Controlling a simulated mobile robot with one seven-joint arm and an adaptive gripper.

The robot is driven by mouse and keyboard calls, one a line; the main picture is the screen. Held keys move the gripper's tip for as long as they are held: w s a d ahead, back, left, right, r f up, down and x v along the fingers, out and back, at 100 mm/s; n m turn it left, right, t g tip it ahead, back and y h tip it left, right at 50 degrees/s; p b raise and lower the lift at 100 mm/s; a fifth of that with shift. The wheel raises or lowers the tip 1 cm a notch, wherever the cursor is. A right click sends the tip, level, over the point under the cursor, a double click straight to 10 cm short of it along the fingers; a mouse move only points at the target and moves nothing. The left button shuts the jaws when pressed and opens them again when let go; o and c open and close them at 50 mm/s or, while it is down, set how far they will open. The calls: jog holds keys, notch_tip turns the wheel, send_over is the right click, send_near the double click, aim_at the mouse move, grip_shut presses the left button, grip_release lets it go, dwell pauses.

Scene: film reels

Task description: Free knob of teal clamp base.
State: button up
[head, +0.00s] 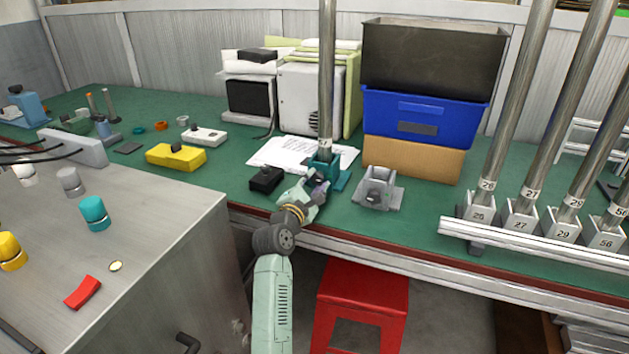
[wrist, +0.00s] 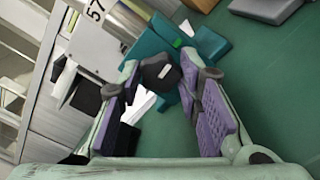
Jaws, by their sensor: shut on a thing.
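The teal clamp base (head: 341,180) stands on the green bench top near its front edge, with a tall metal post (head: 326,80) upright in it. A dark knob (wrist: 160,73) with a small white mark sticks out of the base towards me. My gripper (wrist: 163,85) has its purple-padded fingers on either side of the knob and is shut on it. In the head view my gripper (head: 318,186) is at the base's front and partly hides it; the knob is hard to make out there.
A grey clamp base (head: 378,190) is to the right and a black block (head: 265,179) to the left. White papers (head: 280,153) lie behind. Stacked bins (head: 420,110) stand at the back. A red stool (head: 365,285) is below the bench edge. Several numbered posts stand at right.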

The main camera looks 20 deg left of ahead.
jog(key=n+p, duration=0.1)
jog(key=p, duration=0.1)
jog(key=n+p, duration=0.2)
jog(key=shift+r, duration=0.35)
jog(key=n+p, duration=0.4)
jog(key=shift+n+p, duration=0.4)
jog(key=n, duration=0.1)
jog(key=n+p, duration=0.1)
jog(key=n, duration=0.1)
jog(key=shift+f, duration=0.25)
jog(key=n, duration=0.4)
jog(key=shift+a, duration=0.1)
jog(key=n, duration=0.4)
jog(key=shift+n, duration=0.3)
jog(key=n, duration=0.3)
jog(key=shift+a+n, duration=0.1)
jog(key=shift+n, duration=0.2)
jog(key=n, duration=0.4)
jog(key=shift+f+n, duration=0.1)
jog(key=shift+n, duration=0.2)
jog(key=n, duration=0.4)
jog(key=shift+n, duration=0.3)
